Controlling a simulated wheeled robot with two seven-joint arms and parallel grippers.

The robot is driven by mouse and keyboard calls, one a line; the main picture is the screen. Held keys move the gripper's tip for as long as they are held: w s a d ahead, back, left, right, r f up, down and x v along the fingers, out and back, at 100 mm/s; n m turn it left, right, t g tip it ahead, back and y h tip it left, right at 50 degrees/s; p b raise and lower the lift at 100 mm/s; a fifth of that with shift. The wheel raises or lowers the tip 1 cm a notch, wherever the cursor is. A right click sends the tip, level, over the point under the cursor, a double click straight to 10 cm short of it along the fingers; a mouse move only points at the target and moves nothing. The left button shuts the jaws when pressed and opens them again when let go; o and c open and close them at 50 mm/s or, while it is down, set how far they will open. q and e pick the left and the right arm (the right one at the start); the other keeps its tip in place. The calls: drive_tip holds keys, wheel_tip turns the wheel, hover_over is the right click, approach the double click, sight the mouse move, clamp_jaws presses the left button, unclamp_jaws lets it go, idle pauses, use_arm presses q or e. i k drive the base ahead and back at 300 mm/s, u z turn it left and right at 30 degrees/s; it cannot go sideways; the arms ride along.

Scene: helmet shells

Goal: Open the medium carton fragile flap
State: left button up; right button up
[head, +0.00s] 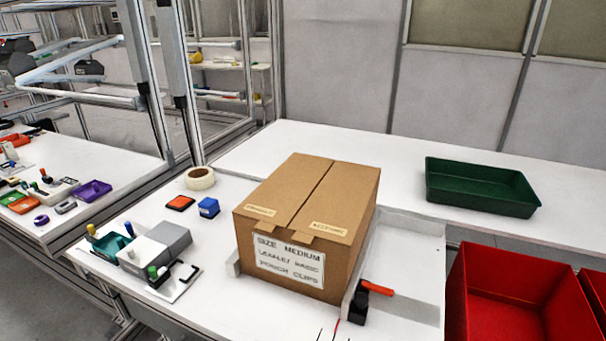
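The medium carton (306,220) is a brown cardboard box on the white table, its front label reading "SIZE MEDIUM". Its top is closed by two flaps that meet at a seam. The left flap (281,185) has a small pale label (261,210) near its front edge, and the right flap (346,200) has another (328,229). Both labels are too small to read surely, so I cannot tell which says fragile. Small tabs fold over the front edge. Neither of my grippers is in view.
Low grey guides (358,262) flank the carton, with a black and orange tool (362,302) at front right. Left are a tape roll (199,178), a blue block (208,207) and a grey device (160,246). A green tray (481,187) and red bin (515,300) are right.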

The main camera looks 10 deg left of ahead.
sight(275, 202)
drive_tip(key=k, duration=0.5)
drive_tip(key=u, duration=2.15)
drive_tip(key=i, duration=1.15)
drive_tip(key=z, duration=2.15)
